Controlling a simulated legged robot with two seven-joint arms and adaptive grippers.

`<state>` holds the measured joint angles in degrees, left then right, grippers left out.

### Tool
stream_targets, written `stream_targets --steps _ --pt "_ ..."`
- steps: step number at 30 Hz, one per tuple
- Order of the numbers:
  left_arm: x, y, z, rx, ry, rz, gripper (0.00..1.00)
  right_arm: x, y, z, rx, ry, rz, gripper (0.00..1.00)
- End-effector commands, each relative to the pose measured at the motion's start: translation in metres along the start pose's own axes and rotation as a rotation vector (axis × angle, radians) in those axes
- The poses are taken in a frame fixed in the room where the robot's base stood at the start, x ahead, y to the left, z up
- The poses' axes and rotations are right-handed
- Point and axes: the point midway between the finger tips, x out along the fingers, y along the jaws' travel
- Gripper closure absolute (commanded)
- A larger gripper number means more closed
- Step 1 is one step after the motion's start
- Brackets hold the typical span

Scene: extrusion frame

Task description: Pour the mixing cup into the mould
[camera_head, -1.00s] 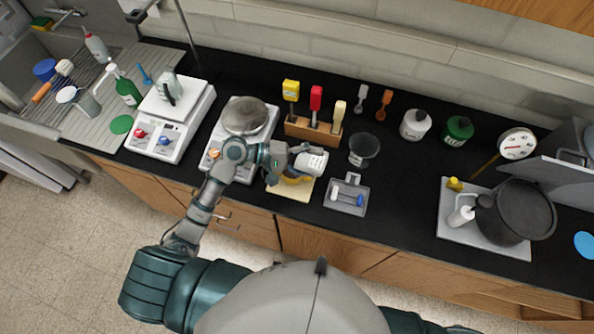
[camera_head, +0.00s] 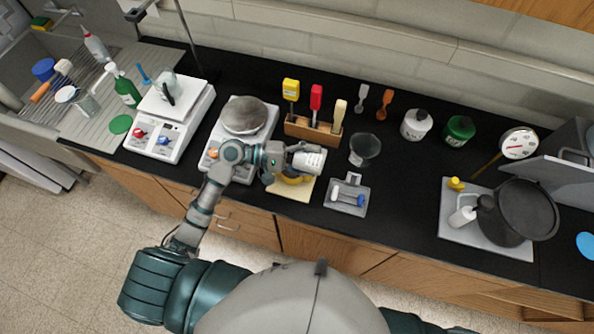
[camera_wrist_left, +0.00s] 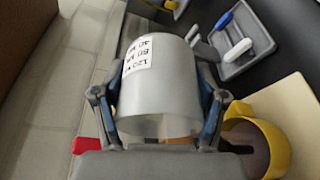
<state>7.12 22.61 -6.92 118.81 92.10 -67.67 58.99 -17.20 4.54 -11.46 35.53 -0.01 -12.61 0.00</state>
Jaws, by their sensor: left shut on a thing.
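My left gripper (camera_head: 283,158) is shut on the mixing cup (camera_head: 309,160), a pale cup with a printed measuring scale. The cup is tilted and held above the counter. In the left wrist view the cup (camera_wrist_left: 160,95) sits between both fingers, its scale label upside down at the top. A yellow curved piece, which looks like the mould (camera_head: 291,179), sits on a beige board (camera_head: 285,192) below the gripper. It also shows in the left wrist view (camera_wrist_left: 272,145), partly hidden by the cup and gripper. I see no pour stream. My right gripper is out of view.
A wooden rack (camera_head: 310,132) of coloured-handled tools stands behind the cup. A clear beaker (camera_head: 364,150) and a grey tray (camera_head: 347,204) stand to the right. Scales (camera_head: 236,128) are at the left, and a dark pot (camera_head: 522,212) is far right.

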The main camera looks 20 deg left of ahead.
Motion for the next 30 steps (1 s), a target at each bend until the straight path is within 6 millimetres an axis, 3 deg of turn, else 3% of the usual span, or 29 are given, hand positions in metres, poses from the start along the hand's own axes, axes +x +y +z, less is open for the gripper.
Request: stream_targets --steps 30 --pt "-0.006 0.006 0.001 -0.036 -0.054 0.122 0.53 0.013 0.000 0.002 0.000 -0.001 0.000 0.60"
